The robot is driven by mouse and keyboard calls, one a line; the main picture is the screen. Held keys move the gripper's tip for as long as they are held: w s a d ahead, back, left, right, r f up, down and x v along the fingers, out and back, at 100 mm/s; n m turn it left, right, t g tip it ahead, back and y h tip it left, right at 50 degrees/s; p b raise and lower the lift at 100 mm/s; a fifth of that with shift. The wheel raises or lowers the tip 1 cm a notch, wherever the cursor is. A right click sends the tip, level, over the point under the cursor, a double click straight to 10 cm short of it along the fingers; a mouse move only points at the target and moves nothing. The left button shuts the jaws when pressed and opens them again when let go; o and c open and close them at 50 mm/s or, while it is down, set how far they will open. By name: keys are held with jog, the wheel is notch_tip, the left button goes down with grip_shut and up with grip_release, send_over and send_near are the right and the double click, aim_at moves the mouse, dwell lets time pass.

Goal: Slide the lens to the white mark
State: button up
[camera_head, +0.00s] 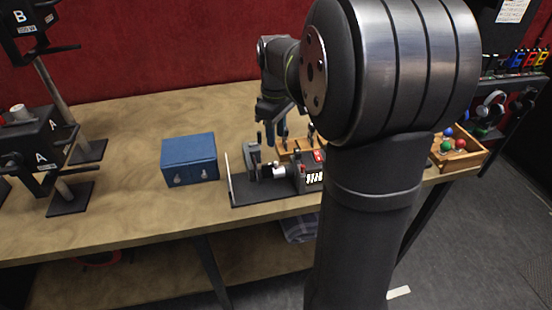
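A dark flat base (275,190) lies near the table's front edge, left of my arm. On it stand a thin pale upright panel (229,178) at the left end and a grey upright block (254,162) beside it, which may be the lens holder. A dark unit (312,172) with red and white markings and a whitish front part (280,171) stands at the right. The lens glass and the white mark cannot be made out. My gripper (273,132) points down just above and behind the grey block. Its fingers are small and dark, and whether they touch anything is unclear.
A blue box (189,159) stands left of the base. Dark stands marked A (40,155) and B (38,30) are at the far left. A wooden tray (463,160) with coloured balls is at the right. My arm hides the table's right-middle part.

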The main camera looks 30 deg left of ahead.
aim_at(276, 162)
notch_tip(276, 162, down, 10)
jog(key=shift+r, duration=0.25)
grip_shut()
